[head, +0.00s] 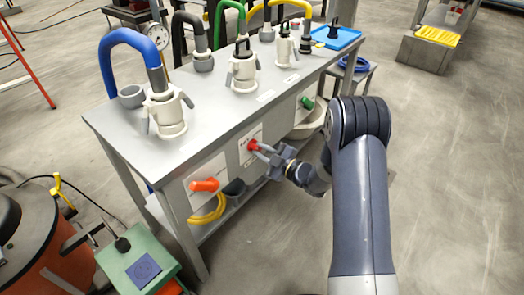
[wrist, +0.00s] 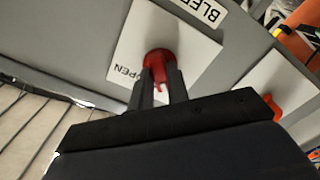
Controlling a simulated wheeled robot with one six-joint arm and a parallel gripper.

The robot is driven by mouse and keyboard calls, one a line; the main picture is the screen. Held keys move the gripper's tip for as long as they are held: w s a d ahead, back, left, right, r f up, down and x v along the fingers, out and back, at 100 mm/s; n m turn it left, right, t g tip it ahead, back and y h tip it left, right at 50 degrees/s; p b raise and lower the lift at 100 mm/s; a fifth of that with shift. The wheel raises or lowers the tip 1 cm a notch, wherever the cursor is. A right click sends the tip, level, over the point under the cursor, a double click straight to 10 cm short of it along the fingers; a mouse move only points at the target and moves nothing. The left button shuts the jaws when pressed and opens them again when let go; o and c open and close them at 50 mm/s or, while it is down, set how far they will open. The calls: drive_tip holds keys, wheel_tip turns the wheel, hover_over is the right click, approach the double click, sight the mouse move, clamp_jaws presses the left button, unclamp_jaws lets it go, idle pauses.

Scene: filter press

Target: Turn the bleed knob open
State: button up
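The red bleed knob (head: 253,145) sits on a white label plate on the front panel of the grey bench. In the wrist view the knob (wrist: 159,58) is in front of a plate (wrist: 125,62) reading "OPEN", and a label (wrist: 203,10) beginning "BLE" is partly cut off. My gripper (head: 263,150) reaches the panel from the right. In the wrist view the fingers (wrist: 160,85) lie along both sides of the knob and appear closed on it. They hide part of the knob.
An orange handle (head: 204,185) is left of the knob and a green knob (head: 307,103) right of it. The bench top (head: 215,100) carries several hose couplings. A yellow hose (head: 208,212) lies below.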

clamp_jaws()
drive_tip(key=shift+m, duration=0.3)
drive_tip(key=m, duration=0.3)
drive_tip(key=shift+m, duration=0.4)
drive_tip(key=m, duration=0.4)
drive_tip(key=shift+p, duration=0.3)
drive_tip(key=m+p, duration=0.1)
drive_tip(key=m, duration=0.4)
drive_tip(key=shift+m+p, duration=0.8)
drive_tip(key=shift+m, duration=1.5)
